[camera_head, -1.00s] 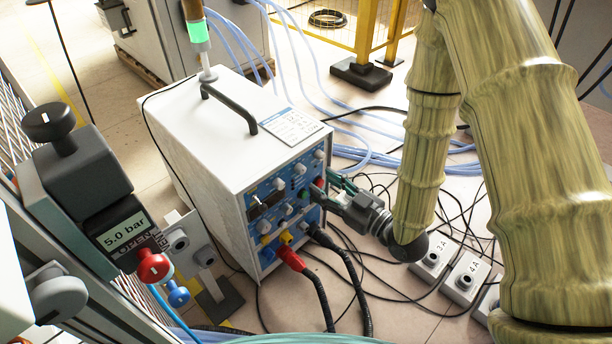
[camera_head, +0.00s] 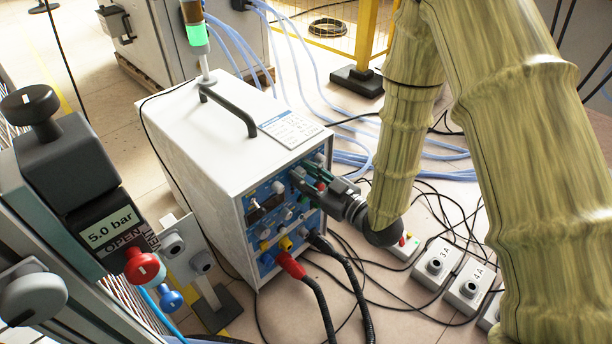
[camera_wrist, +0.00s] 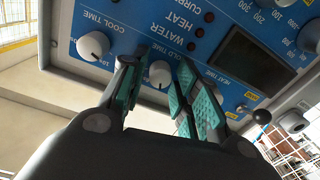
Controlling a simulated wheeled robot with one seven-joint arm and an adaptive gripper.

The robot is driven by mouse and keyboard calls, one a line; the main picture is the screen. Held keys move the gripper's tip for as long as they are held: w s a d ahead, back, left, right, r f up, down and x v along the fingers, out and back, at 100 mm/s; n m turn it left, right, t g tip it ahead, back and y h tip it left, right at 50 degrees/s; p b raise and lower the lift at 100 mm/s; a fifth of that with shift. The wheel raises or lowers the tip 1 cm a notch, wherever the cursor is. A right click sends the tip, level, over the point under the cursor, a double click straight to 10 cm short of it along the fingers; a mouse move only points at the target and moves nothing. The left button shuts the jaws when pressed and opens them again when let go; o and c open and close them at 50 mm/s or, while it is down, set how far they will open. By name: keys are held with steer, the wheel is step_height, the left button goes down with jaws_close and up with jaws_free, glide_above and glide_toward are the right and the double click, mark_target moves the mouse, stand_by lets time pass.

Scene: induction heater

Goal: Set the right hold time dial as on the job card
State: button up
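The hold time dial (camera_wrist: 160,73) is a white knob on the blue front panel in the wrist view, beside a label partly hidden that reads "OLD TIME". My gripper (camera_wrist: 158,100) is open, with one green-padded finger on each side of the dial. A gap shows between the dial and the fingers. In the head view my gripper (camera_head: 300,178) is at the front panel of the white heater (camera_head: 185,125) and hides the dial. The job card (camera_head: 290,128) lies on top of the heater, its text too small to read.
A cool time knob (camera_wrist: 93,45) is beside the gripper, and a dark display (camera_wrist: 250,62) is on the other side. A toggle switch (camera_wrist: 262,117) sticks out of the panel. Red and black cables (camera_head: 290,264) plug in below. Grey boxes (camera_head: 437,262) stand on the floor.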

jaws_close()
steer(key=shift+r+m+p, duration=0.1)
steer(key=shift+m+p, duration=0.2)
steer(key=shift+p, duration=0.2)
steer(key=m+p, duration=0.1)
steer(key=p, duration=0.1)
steer(key=m+p, duration=0.1)
steer(key=p, duration=0.1)
steer(key=shift+d+r+m, duration=0.1)
steer(key=shift+r+m, duration=0.1)
steer(key=shift+m, duration=0.1)
steer(key=m+p, duration=0.4)
steer(key=p, duration=0.1)
steer(key=shift+f+m, duration=0.1)
steer(key=shift+m, duration=0.2)
steer(key=m+p, duration=0.4)
steer(key=m, duration=0.1)
steer(key=shift+f+m+t, duration=0.1)
steer(key=shift+m+t, duration=0.2)
steer(key=m+p, duration=0.1)
steer(key=m, duration=0.3)
steer(key=shift+w+f+m, duration=0.1)
steer(key=shift+f+m, duration=0.05)
steer(key=shift+m, duration=0.25)
